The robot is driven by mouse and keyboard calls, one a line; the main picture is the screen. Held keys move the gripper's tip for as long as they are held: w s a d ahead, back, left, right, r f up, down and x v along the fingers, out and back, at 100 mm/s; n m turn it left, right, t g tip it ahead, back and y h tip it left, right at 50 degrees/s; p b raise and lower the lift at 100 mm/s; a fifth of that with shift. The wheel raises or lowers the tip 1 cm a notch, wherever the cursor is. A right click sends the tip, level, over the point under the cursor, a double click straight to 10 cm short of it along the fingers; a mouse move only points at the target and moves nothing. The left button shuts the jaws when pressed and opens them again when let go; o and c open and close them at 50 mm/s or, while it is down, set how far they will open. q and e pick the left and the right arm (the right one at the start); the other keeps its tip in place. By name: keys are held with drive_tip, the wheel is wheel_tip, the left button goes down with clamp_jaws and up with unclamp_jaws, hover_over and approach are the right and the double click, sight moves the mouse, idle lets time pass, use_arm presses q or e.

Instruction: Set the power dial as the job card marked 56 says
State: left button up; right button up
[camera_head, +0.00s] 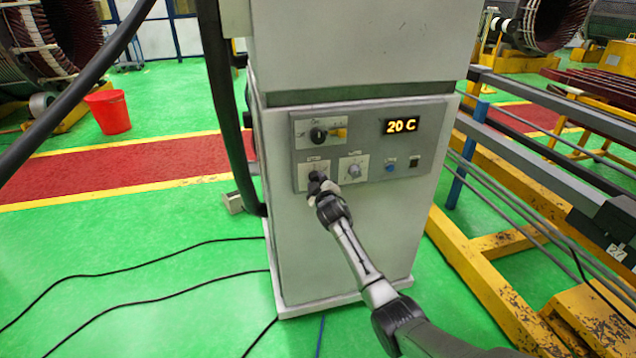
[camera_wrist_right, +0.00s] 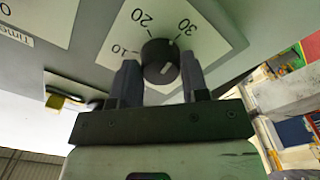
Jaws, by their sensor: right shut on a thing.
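The control panel (camera_head: 375,120) is on the front of a white cabinet. My right gripper (camera_head: 318,180) is at the panel's lower left dial, hiding most of it. In the right wrist view its fingers (camera_wrist_right: 160,78) stand on either side of the black dial knob (camera_wrist_right: 160,58) and grip it. The knob sits on a white scale plate (camera_wrist_right: 175,22) marked 10, 20 and 30, seen turned over. A small pale mark shows on the knob; the exact setting is hard to tell. No job card marked 56 is readable. My left gripper is out of view.
A second dial (camera_head: 354,170) is to the right of the held one. A blue button (camera_head: 390,165), a black switch (camera_head: 414,161) and a display (camera_head: 400,126) reading 20 C are farther right. A rotary switch (camera_head: 318,134) is above. Yellow frames (camera_head: 480,270) stand right of the cabinet; cables cross the floor.

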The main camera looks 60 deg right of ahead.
drive_tip(key=shift+m, duration=1.1)
drive_tip(key=o, duration=0.9)
drive_tip(key=shift+s+a+p, duration=0.35)
drive_tip(key=shift+a, duration=0.05)
drive_tip(key=shift+p+v, duration=1.3)
drive_tip(key=shift+v, duration=5.15)
